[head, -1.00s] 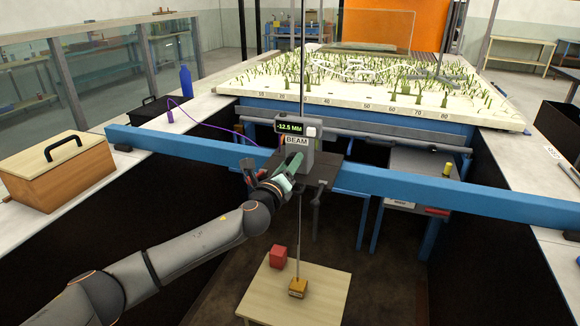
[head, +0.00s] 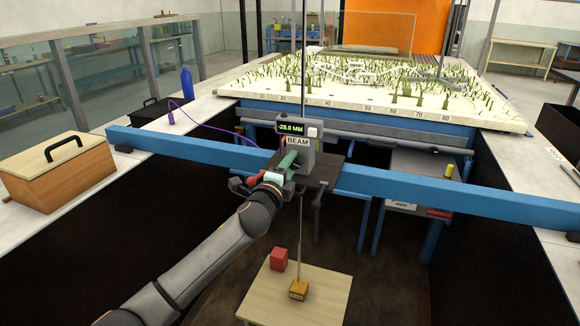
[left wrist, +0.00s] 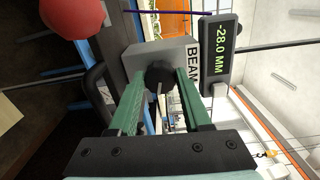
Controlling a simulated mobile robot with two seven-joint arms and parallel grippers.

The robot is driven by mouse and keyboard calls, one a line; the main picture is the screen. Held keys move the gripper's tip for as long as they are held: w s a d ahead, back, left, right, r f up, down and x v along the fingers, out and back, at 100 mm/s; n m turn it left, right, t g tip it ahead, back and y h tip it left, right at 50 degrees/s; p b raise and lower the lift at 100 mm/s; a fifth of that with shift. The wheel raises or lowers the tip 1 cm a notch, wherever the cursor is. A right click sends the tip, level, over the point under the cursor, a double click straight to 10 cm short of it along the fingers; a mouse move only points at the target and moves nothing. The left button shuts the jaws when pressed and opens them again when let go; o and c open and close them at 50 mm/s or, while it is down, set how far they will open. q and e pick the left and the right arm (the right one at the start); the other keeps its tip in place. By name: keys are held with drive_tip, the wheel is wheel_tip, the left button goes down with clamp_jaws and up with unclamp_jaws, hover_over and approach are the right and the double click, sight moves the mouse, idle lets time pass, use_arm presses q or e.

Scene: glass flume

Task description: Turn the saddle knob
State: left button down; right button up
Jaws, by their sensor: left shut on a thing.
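The saddle is a grey box marked BEAM (head: 303,158) on the blue cross beam (head: 440,196), with a vertical rod through it. Its display (head: 293,128) reads -28.0 MM, and this also shows in the left wrist view (left wrist: 228,48). The dark round knob (left wrist: 160,76) sits on the saddle's face. My left gripper (left wrist: 157,85) has its green fingers on either side of the knob and is shut on it. In the head view my left gripper (head: 287,164) is at the saddle's front left, partly hiding the knob. My right gripper is not in view.
A red ball-shaped part (left wrist: 73,15) is close to the fingers in the left wrist view. A low wooden table (head: 325,300) below holds a red cube (head: 278,259) and an orange block (head: 299,289). A wooden box (head: 58,170) stands on the left ledge.

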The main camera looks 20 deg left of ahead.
use_arm(q)
drive_tip(key=shift+f+n, duration=0.1)
drive_tip(key=shift+n, duration=0.3)
drive_tip(key=shift+c, duration=1.7)
unclamp_jaws()
drive_tip(key=s, duration=1.2)
drive_tip(key=shift+s+a+b, duration=0.2)
drive_tip(key=shift+s+b, duration=0.1)
drive_tip(key=s+d+f+n+g+h, duration=0.1)
drive_tip(key=s+f+n+g, duration=0.1)
drive_tip(key=s+f+n, duration=0.5)
drive_tip(key=s+d+f+g+p, duration=0.15)
drive_tip(key=s+f, duration=0.35)
drive_tip(key=f, duration=0.6)
drive_tip(key=s+d+f+n+g+h, duration=0.1)
drive_tip(key=s+d+f+n+g, duration=0.2)
drive_tip(key=s+f, duration=0.45)
drive_tip(key=s+f+n+g, duration=0.2)
drive_tip(key=s+f+n, duration=0.4)
drive_tip(key=s+f, duration=0.3)
drive_tip(key=shift+s+a, duration=0.4)
drive_tip(key=shift+s, duration=0.1)
